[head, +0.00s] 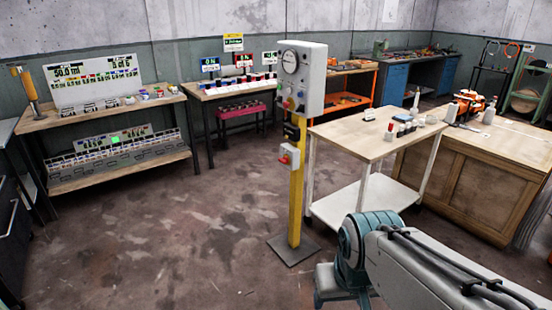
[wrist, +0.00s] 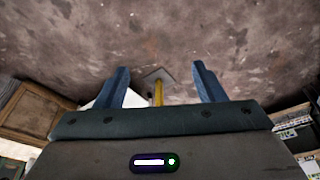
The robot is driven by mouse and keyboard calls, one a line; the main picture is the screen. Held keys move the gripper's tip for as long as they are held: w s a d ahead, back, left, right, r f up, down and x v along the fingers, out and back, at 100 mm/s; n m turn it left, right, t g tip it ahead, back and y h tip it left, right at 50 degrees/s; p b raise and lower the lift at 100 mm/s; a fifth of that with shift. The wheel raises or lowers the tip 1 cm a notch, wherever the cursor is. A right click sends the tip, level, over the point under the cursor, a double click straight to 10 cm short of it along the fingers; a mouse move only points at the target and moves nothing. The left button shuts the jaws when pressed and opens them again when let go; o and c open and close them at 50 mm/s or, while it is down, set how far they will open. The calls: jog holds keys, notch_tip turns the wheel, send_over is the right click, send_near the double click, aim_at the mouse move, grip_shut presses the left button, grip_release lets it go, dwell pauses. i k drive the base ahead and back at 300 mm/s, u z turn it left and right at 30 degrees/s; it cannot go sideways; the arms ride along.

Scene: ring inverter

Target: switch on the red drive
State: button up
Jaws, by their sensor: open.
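A yellow post (head: 296,205) carries a grey control box (head: 302,78) with a round dial and small knobs. A small white box with a red switch (head: 289,156) sits lower on the post. My gripper (wrist: 160,66) is open and empty in the wrist view. The post's foot shows far off between its fingers. The head view does not clearly show the fingers.
A white-legged trolley (head: 350,143) stands right of the post, with a wooden cabinet (head: 470,175) beyond it. A shelved bench (head: 120,170) with a display board stands at the left. The floor (head: 170,240) left of the post is clear.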

aim_at(285, 160)
jog(key=z, duration=0.35)
jog(key=i, duration=2.4)
jog(key=u, duration=0.2)
